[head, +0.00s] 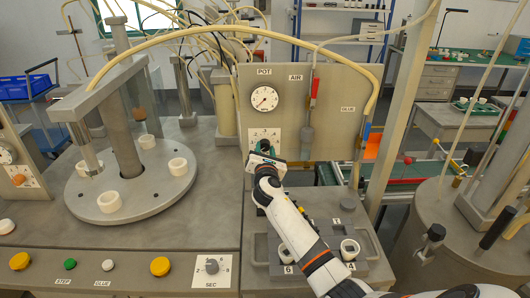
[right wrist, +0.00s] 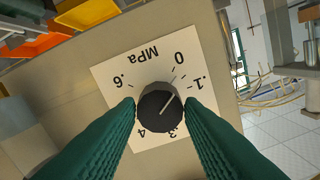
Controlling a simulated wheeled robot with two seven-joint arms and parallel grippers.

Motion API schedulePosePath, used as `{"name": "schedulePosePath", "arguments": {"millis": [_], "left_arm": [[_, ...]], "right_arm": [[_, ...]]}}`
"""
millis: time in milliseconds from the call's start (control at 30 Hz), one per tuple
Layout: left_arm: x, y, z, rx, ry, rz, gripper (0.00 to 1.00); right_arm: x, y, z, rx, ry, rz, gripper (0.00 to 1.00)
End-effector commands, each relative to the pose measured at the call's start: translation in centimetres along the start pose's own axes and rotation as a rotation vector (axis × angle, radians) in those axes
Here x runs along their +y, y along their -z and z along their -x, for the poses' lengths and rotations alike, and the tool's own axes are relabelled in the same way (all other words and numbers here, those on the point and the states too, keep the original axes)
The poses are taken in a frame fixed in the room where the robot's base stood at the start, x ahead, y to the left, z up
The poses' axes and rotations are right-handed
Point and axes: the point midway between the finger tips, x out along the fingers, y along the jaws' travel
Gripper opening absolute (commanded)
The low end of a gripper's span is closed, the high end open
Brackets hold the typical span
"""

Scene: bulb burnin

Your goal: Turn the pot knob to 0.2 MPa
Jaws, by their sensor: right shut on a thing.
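The pot knob (right wrist: 160,107) is a dark round knob on a white MPa scale plate (right wrist: 112,72). In the right wrist view its pale pointer line aims up and right, between the 0 and .1 marks. My right gripper (right wrist: 161,112) is shut on the knob, one green finger on each side. The right finger hides the .2 mark and the left finger covers the .5 area. In the head view my right gripper (head: 266,158) is at the plate (head: 264,133) below the POT gauge (head: 264,98) and hides the knob. My left gripper is not in view.
A grey turntable (head: 150,195) with white rings stands left. A hanging nozzle (head: 307,140) is right of the knob plate. Below my right arm is a grey block (head: 378,262) with white rings in sockets. A SEC dial (head: 212,266) and buttons line the front.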

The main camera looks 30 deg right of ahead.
Motion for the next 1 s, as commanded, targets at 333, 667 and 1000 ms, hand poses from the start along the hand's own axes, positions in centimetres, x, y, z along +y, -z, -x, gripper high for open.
{"name": "schedulePosePath", "arguments": {"millis": [333, 667, 1000], "left_arm": [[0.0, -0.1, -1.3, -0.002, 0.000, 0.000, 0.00], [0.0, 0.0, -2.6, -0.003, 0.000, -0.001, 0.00], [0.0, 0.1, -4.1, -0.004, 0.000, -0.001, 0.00]], "right_arm": [[0.1, -0.2, 0.0, -0.001, 0.000, -0.321, 0.12], [0.1, -0.3, 0.0, -0.001, 0.000, -0.635, 0.12], [0.1, -0.3, 0.0, -0.002, 0.000, -0.959, 0.12]]}}
